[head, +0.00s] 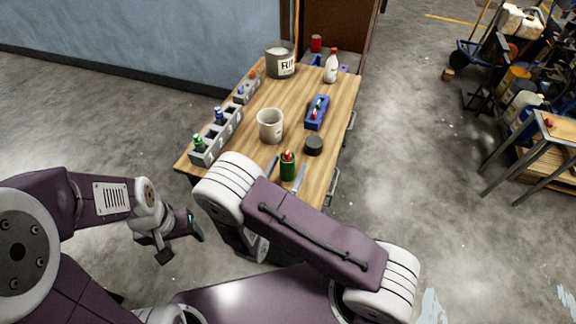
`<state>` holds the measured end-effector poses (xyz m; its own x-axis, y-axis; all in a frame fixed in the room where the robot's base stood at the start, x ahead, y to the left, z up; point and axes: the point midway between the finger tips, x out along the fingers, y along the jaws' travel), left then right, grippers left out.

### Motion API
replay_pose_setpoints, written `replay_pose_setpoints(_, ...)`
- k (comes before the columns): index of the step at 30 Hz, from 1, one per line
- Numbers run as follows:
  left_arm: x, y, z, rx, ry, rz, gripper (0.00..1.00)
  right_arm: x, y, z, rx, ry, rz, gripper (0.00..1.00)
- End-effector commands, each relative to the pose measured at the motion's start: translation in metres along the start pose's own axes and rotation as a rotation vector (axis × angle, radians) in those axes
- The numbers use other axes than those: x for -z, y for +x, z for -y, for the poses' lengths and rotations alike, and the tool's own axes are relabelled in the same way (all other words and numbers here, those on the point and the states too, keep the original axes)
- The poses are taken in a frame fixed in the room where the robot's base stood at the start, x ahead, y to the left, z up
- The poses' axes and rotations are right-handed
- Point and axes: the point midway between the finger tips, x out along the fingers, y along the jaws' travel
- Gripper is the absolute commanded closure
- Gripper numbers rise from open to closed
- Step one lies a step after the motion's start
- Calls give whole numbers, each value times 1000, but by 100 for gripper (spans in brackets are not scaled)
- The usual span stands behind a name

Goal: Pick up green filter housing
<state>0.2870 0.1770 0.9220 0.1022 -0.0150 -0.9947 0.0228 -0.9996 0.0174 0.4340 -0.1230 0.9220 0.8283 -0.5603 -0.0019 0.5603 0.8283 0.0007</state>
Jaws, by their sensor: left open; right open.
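A green filter housing (288,167), a small upright cylinder with a red top, stands near the close end of the wooden table. My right gripper (286,173) is open, with its two pale fingertips on either side of the housing; my arm hides the rest of this gripper. I cannot tell whether the fingers touch the housing. My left gripper (181,242) is open and empty, over the floor left of the table. Another small green-topped piece (198,142) sits in the near compartment of the grey numbered rack (210,150).
On the wooden table (287,100) are a pale mug (270,133), a dark round puck (314,145), a blue tray (313,122) with small parts, a grey bin (279,68) and a white bottle (331,68). A cluttered bench stands at right.

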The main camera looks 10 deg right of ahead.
Motion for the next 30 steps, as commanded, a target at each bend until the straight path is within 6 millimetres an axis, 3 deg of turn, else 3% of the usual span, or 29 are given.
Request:
replay_pose_setpoints(3, 0, -1, 0, 0, 0, 0, 33, 0, 5, -1, 1, 0, 0, 33)
replay_pose_setpoints(12, 1, -8, 0, 0, 0, 0, 33, 0, 51, -6, 1, 1, 0, 33)
replay_pose_setpoints(19, 1, -8, 0, 0, 0, 0, 33, 1, 52, -7, -1, 0, 0, 33)
replay_pose_setpoints(26, 1, -8, 0, 0, 0, 0, 33, 1, 52, -7, -1, 0, 0, 97)
replay_pose_setpoints(30, 1, -8, 0, 0, 0, 0, 33, 0, 52, -7, -1, 1, 1, 100)
